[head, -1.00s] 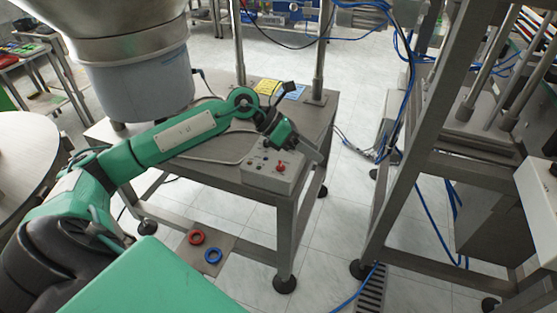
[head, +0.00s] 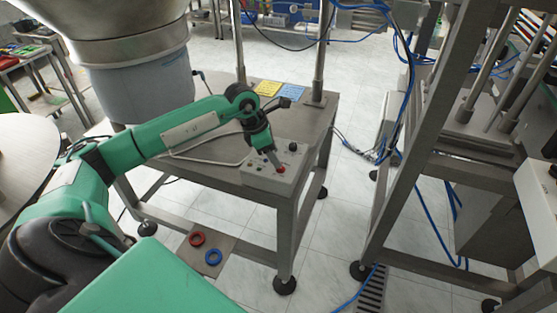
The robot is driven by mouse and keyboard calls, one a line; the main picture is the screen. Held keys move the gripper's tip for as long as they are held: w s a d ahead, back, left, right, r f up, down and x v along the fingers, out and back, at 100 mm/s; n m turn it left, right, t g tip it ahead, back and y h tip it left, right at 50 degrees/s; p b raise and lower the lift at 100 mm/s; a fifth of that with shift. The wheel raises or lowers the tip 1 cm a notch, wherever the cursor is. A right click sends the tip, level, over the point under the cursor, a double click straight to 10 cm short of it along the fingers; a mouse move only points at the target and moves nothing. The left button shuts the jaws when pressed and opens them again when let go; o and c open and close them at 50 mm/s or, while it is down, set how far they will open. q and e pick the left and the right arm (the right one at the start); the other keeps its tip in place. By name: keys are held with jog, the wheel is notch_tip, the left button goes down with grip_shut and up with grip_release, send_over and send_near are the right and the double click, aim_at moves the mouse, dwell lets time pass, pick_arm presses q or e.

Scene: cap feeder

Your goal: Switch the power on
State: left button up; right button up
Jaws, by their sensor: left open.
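The grey control box (head: 288,180) sits on the front right corner of the metal table. It carries a red button (head: 281,170), a black knob (head: 293,146) and small green buttons on its left side. My left gripper (head: 275,160) points down over the box, its fingertips right by the red button. I cannot tell whether they touch it. Nothing shows held in it. The gripper and wrist hide part of the box's top. My right gripper is not in view.
A yellow card (head: 268,88) and a blue card (head: 292,91) lie at the table's back. A metal frame stands at right.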

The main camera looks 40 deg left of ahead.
pick_arm(q)
jog(key=x, duration=0.3)
jog(key=shift+w+d+f, duration=0.1)
jog(key=shift+d+f, duration=0.05)
jog(key=shift+f, duration=0.25)
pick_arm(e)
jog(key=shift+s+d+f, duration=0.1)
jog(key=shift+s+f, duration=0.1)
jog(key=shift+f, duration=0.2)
pick_arm(q)
jog(key=c, duration=0.9)
jog(key=shift+c, duration=0.5)
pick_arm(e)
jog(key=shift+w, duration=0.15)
